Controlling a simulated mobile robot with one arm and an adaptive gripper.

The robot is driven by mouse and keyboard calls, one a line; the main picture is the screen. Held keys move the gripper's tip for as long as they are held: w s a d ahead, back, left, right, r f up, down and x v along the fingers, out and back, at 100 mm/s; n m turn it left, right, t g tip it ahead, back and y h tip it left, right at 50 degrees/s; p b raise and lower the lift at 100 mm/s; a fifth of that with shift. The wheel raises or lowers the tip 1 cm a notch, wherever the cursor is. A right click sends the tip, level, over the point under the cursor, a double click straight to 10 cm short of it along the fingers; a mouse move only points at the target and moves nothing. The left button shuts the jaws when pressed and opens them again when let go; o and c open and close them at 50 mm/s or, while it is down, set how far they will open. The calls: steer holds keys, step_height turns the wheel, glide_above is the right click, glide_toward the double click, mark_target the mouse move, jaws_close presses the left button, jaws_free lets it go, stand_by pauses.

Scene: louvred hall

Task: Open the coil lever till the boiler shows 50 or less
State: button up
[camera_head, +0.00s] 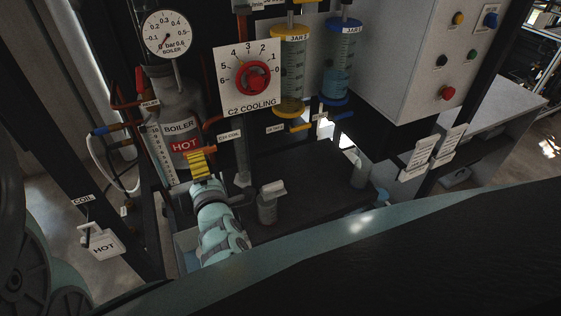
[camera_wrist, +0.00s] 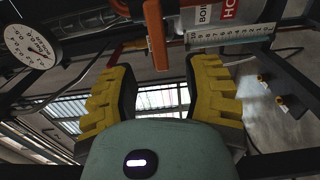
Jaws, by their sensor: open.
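The boiler (camera_head: 182,115) is a grey vessel with a red HOT sign (camera_head: 185,145) in the head view. A white numbered scale (camera_head: 162,155) stands at its left; its reading is too small to tell. My gripper (camera_head: 200,162) is low in front of the boiler, its yellow fingers close to an orange bar (camera_head: 203,151). In the wrist view my gripper (camera_wrist: 163,68) is open and empty, with an orange bar (camera_wrist: 156,35) beyond the gap between its fingers. A COIL tag (camera_head: 83,200) hangs at the lower left. I cannot tell which part is the coil lever.
A round boiler pressure gauge (camera_head: 167,34) is above the boiler. A C2 COOLING dial (camera_head: 252,77) with a red knob is to its right. Yellow (camera_head: 291,65) and blue (camera_head: 341,60) jars stand farther right. A small bottle (camera_head: 267,208) stands close right of my arm.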

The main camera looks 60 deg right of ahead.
steer(key=shift+b+x, duration=0.8)
steer(key=shift+x, duration=2)
steer(key=shift+o, duration=0.2)
steer(key=shift+w+a, duration=0.1)
steer(key=shift+a, duration=0.05)
jaws_close()
